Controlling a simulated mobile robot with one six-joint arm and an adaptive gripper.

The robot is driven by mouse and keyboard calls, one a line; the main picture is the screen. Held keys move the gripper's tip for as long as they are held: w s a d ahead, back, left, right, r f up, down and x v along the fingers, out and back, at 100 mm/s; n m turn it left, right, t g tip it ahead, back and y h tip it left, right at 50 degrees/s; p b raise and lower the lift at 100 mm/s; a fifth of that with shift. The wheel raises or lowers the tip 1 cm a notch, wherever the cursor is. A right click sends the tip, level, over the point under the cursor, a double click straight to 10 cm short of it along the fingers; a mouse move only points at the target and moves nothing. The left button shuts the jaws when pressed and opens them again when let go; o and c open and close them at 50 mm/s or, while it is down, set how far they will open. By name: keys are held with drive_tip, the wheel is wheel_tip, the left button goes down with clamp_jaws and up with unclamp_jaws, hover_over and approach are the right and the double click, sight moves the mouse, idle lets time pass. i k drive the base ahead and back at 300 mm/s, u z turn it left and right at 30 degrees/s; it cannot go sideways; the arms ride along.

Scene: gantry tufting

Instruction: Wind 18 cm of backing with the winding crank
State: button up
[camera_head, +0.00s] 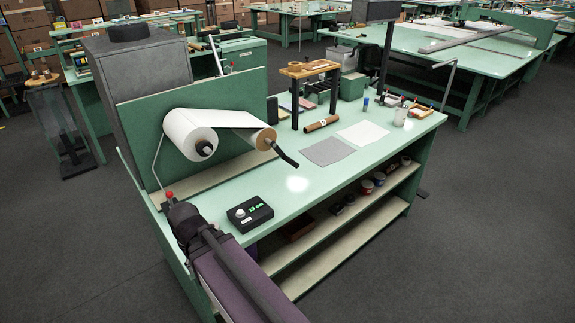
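The white backing roll (191,134) is mounted on a green upright panel. A white web of backing (232,118) runs from its top to a second roll with a brown end (265,139). The dark winding crank (286,158) sticks out from this second roll, angled down to the right. A black counter box (250,213) with a knob and small green digits sits on the bench; the digits are too small to read surely. My gripper (182,218) is at the lower left, by a red ball knob (169,196), apart from the crank. Its fingers are not clear.
The green bench (292,208) has clear top around the counter. A grey sheet (327,151), white sheet (363,132), brown tube (321,124) and wooden-topped stand (308,69) are farther back. A thin bent rod (157,160) stands left of the white roll. Open floor lies right.

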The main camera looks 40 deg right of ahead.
sight(262, 139)
drive_tip(key=u, duration=0.1)
drive_tip(key=k, duration=1.2)
drive_tip(key=z, duration=1.3)
drive_tip(key=i, duration=1)
drive_tip(key=u, duration=0.05)
